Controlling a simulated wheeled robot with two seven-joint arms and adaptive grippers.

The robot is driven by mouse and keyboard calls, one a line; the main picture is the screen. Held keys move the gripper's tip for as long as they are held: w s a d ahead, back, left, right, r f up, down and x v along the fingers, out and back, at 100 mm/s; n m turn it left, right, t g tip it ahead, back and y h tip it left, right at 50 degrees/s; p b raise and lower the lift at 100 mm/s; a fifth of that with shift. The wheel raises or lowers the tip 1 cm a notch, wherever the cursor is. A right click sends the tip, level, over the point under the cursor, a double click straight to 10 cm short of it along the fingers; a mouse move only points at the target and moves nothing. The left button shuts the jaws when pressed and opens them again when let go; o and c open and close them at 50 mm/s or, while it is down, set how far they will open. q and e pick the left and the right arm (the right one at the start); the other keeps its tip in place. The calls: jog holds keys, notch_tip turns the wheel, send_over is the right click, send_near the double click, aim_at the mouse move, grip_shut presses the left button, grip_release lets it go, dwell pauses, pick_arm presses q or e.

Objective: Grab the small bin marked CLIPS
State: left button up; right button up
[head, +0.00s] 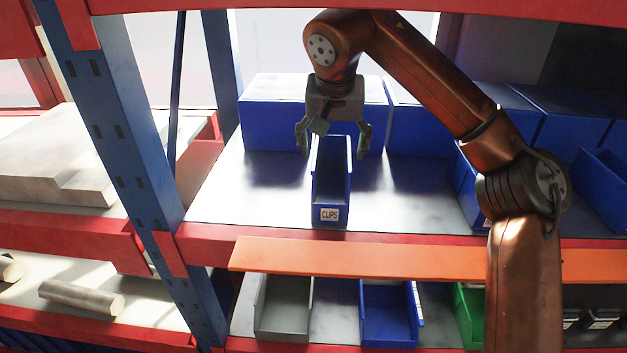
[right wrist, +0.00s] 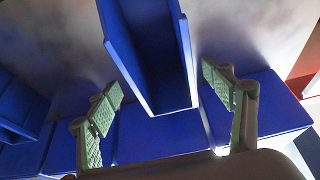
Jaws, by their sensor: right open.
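The small blue bin marked CLIPS (head: 330,190) stands upright on the middle shelf, its white label facing the front. My right gripper (head: 333,140) is above the rear part of the bin, its fingers spread wide, one to each side. In the right wrist view the same bin (right wrist: 150,60) lies between the open fingers of the gripper (right wrist: 168,105), with a gap on both sides. I cannot see the fingers touching it. My left gripper is not in view.
Large blue boxes (head: 270,115) stand behind the bin. More blue bins (head: 603,185) are on the right of the shelf. A blue upright post (head: 115,140) is on the left. An orange strip (head: 370,259) runs along the front. Grey (head: 283,310), blue (head: 388,318) and green bins sit below.

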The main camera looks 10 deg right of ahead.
jog(key=p, duration=0.2)
send_over(331, 179)
jog(key=s, duration=0.2)
jog(key=f, duration=0.6)
jog(key=shift+s+a+f, duration=0.1)
jog(key=shift+a+f, duration=0.1)
jog(key=shift+a, duration=0.05)
jog(key=shift+w+f, duration=0.2)
jog(key=shift+f, duration=0.25)
jog(key=c, duration=1.5)
